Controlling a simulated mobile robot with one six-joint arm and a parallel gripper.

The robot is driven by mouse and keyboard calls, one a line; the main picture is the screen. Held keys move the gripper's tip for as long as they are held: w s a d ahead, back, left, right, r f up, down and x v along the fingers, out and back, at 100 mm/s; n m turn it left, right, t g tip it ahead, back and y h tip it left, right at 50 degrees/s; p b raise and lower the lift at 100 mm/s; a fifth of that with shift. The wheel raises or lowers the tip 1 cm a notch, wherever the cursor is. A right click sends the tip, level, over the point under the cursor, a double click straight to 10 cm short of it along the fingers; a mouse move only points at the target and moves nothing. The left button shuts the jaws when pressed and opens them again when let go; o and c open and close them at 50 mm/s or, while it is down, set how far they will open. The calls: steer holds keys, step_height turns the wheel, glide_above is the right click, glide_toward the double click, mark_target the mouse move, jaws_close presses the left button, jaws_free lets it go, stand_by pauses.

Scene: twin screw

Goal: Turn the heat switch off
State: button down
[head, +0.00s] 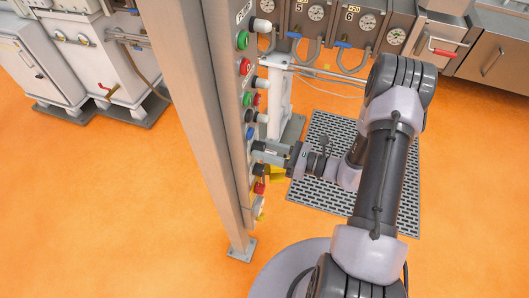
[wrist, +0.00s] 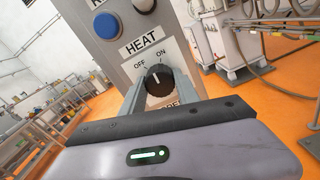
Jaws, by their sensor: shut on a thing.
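The heat switch (wrist: 158,78) is a black round knob on a white plate, under a label that reads HEAT. OFF is printed at its upper left and ON at its upper right. A small white mark shows on the knob, pointing roughly upward; I cannot tell which setting it is at. My gripper (wrist: 156,94) is shut on the knob, with its fingers on either side of it. In the head view my gripper (head: 257,151) reaches left to the control panel post, and its fingers partly hide the knob.
The grey panel post (head: 201,120) carries several buttons and knobs. A blue button (wrist: 107,25) and another black knob (wrist: 144,4) sit above the heat label. Grey machines (head: 390,35) stand behind. A floor grate (head: 325,185) lies beside the post; orange floor around is clear.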

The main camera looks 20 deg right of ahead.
steer(key=shift+f+n+b, duration=0.1)
steer(key=shift+n+b, duration=2.25)
steer(key=shift+n, duration=0.95)
steer(key=c, duration=0.9)
jaws_free()
steer(key=p+v, duration=0.2)
steer(key=v, duration=1.5)
steer(key=shift+s+d, duration=0.15)
steer(key=shift+d, duration=0.05)
